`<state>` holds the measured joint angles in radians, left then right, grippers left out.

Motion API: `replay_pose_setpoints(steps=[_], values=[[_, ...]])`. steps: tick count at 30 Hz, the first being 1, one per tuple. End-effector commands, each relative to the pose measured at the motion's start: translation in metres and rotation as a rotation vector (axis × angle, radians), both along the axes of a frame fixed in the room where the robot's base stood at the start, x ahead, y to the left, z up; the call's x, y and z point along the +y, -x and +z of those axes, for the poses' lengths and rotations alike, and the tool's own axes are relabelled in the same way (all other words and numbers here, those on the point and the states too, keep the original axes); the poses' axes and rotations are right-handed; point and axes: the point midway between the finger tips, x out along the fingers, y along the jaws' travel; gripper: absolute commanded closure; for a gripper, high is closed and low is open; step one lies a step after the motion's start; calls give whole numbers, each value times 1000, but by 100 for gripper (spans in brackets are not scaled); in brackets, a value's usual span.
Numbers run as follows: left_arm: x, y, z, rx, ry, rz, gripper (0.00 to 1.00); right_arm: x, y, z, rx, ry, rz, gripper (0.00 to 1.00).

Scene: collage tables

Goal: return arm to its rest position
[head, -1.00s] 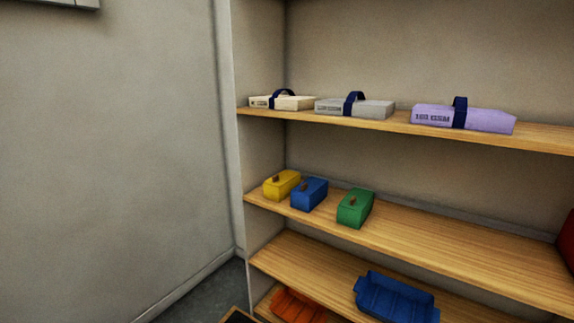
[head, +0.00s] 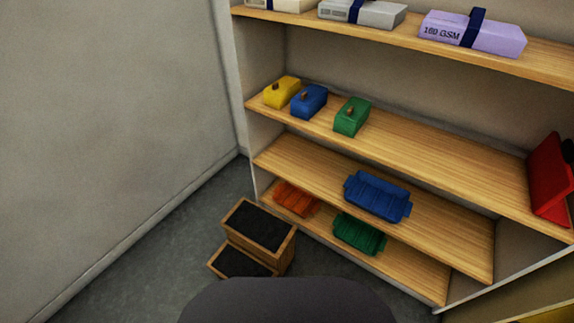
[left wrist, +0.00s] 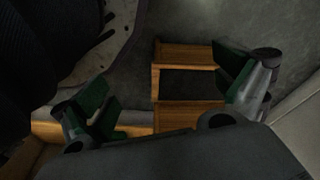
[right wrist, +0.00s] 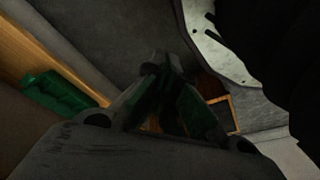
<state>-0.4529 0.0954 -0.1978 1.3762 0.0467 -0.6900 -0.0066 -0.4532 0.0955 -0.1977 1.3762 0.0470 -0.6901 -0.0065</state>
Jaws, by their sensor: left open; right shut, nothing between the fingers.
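My left gripper (left wrist: 168,104) shows in the left wrist view with its two fingers wide apart. It is open and empty, above a wooden step stool (left wrist: 184,54) on the floor. My right gripper (right wrist: 165,92) shows in the right wrist view with its fingers together and nothing held. The same step stool (right wrist: 220,112) shows partly behind its fingers. Neither gripper shows in the head view.
The step stool (head: 286,249) with dark treads stands on the grey floor before the shelf unit (head: 420,155). Its shelves hold yellow, blue and green boxes, a blue bin (head: 377,196), an orange bin (head: 296,198), a green bin (head: 359,234) and strapped packs. A red object (head: 549,180) stands at right.

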Motion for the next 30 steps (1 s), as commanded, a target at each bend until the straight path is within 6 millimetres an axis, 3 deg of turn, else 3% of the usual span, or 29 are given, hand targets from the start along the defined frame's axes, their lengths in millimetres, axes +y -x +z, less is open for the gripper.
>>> replay_pose_setpoints(steps=[30], values=[[37, 97, 9, 73, -52, -7, 2, -37, 97, 9, 73, 52, 7, 100]])
